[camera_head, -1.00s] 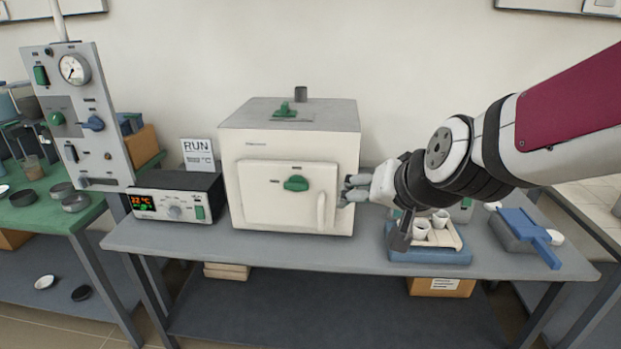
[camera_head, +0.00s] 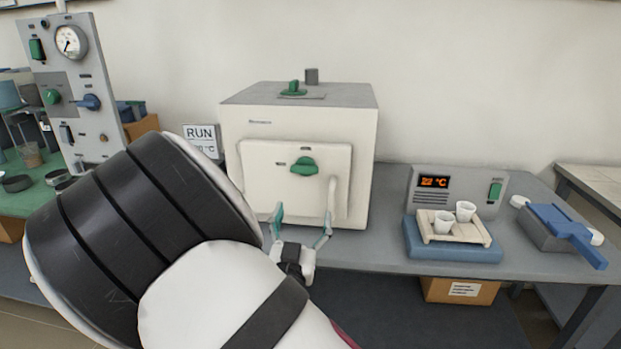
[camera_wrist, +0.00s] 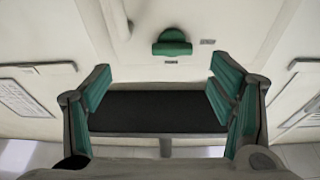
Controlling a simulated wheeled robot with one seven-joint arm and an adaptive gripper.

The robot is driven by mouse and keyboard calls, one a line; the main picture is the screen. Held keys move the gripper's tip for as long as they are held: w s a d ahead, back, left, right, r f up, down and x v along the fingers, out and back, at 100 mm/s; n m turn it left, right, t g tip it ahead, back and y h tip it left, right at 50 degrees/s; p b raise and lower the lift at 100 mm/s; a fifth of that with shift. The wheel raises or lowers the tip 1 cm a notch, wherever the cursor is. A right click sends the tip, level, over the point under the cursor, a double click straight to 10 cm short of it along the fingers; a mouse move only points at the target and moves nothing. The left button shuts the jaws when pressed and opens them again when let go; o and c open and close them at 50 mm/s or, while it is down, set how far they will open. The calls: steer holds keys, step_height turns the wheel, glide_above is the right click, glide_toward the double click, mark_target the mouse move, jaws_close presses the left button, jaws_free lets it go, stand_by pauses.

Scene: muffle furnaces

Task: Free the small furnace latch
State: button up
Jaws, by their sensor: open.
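The small furnace (camera_head: 300,112) is a cream box with a grey top. Its shut-looking door (camera_head: 262,172) carries a green latch (camera_head: 304,166), a wide knob with a bump on top, and a white upright handle (camera_head: 331,197) at its right. My gripper (camera_head: 304,218) is open and empty in front of the door, below the latch and apart from it. In the wrist view the green latch (camera_wrist: 172,43) appears beyond and above the spread green-padded fingers of my gripper (camera_wrist: 160,84). My arm hides the door's lower left surroundings.
A second green knob (camera_head: 293,89) and a grey stub (camera_head: 312,76) are on the furnace top. Right of it stand a controller (camera_head: 462,181) and a blue tray (camera_head: 455,252) with two white cups. A RUN sign (camera_head: 201,138) is at the left.

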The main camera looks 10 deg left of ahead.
mark_target(304, 171)
steer(key=shift+n+t+y, duration=0.3)
steer(key=shift+n+t, duration=0.2)
steer(key=shift+t, duration=0.1)
steer(key=x, duration=0.4)
steer(key=a+x, duration=0.1)
steer(key=x, duration=0.3)
steer(key=b+x, duration=0.1)
steer(key=x, duration=0.3)
steer(key=shift+a+r, duration=0.25)
steer(key=shift+r, duration=0.05)
steer(key=c, duration=1.1)
